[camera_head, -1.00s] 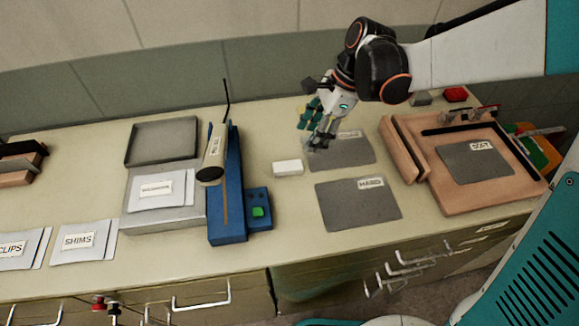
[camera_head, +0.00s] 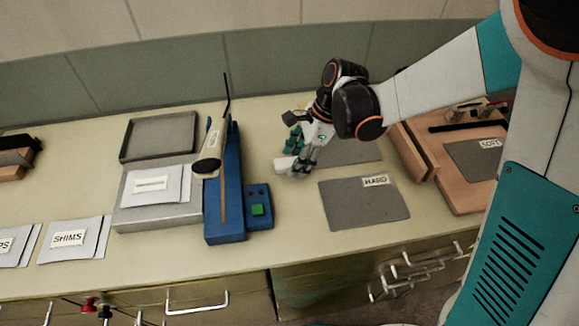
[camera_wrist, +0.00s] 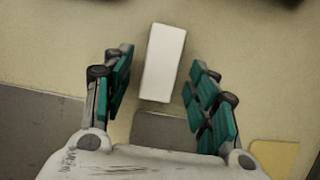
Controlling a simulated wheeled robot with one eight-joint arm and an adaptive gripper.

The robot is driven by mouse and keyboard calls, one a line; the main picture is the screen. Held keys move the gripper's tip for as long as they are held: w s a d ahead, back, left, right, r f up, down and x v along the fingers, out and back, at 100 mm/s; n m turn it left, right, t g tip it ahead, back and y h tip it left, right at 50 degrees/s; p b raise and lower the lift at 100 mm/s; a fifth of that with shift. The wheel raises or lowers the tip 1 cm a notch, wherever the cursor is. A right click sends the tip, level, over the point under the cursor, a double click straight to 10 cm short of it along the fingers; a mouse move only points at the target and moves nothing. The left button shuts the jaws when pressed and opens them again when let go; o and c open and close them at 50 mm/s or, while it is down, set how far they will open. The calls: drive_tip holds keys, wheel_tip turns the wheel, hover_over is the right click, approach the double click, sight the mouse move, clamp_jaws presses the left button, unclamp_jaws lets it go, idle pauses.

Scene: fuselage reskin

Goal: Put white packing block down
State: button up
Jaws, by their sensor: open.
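The white packing block (camera_head: 284,163) lies on the bench top, right of the blue device. It also shows in the wrist view (camera_wrist: 162,62), lying between and slightly beyond my open fingers. My gripper (camera_head: 300,162) is open, low beside the block's right end in the head view. In the wrist view my gripper (camera_wrist: 158,95) has its green-padded fingers apart, one on each side of the block's near part. Bare bench shows between each finger and the block. The block's right end is partly hidden by the gripper in the head view.
A grey mat marked HARD (camera_head: 365,204) lies in front of my gripper. Another grey mat (camera_head: 352,151) is partly under the arm. The blue device (camera_head: 225,190) stands to the left. A wooden tray (camera_head: 450,185) stands to the right.

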drive_tip(key=shift+c, duration=0.3)
drive_tip(key=c, duration=1.2)
drive_tip(key=shift+r, duration=0.15)
